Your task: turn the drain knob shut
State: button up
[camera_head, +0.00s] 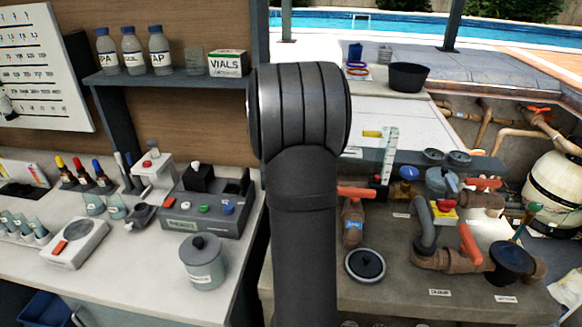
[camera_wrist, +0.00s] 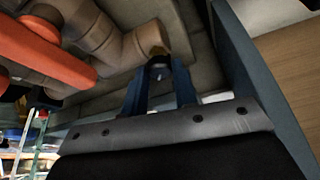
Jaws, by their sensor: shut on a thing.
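In the wrist view, my gripper (camera_wrist: 159,78) has its two blue fingers closed around a small dark piece, which I take to be the drain knob (camera_wrist: 158,61). It sits at the end of a brown pipe fitting (camera_wrist: 150,38). Most of the knob is hidden between the fingers, so its turn angle cannot be told. In the head view my own arm stands in front and hides both the gripper and the knob.
In the wrist view an orange lever (camera_wrist: 42,52) lies left of the fingers, and a dark blue-grey upright (camera_wrist: 245,75) is close on the right. In the head view, brown pipes with orange levers (camera_head: 470,243) and a round black lid (camera_head: 365,265) lie right of my arm.

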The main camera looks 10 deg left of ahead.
jog(key=m, duration=0.1)
jog(key=m+h, duration=0.1)
jog(key=m, duration=0.2)
jog(key=shift+a+f+m+g+h, duration=0.1)
jog(key=shift+a+m+g+h, duration=0.2)
jog(key=shift+g, duration=0.1)
jog(key=m, duration=0.2)
jog(key=m+g+h, duration=0.1)
jog(key=m, duration=0.1)
jog(key=shift+w+m, duration=0.2)
jog(key=shift+m, duration=0.2)
jog(key=o, duration=1)
jog(key=shift+a, duration=0.1)
jog(key=v, duration=1.2)
jog(key=shift+w+a, duration=0.1)
jog(key=shift+w, duration=0.15)
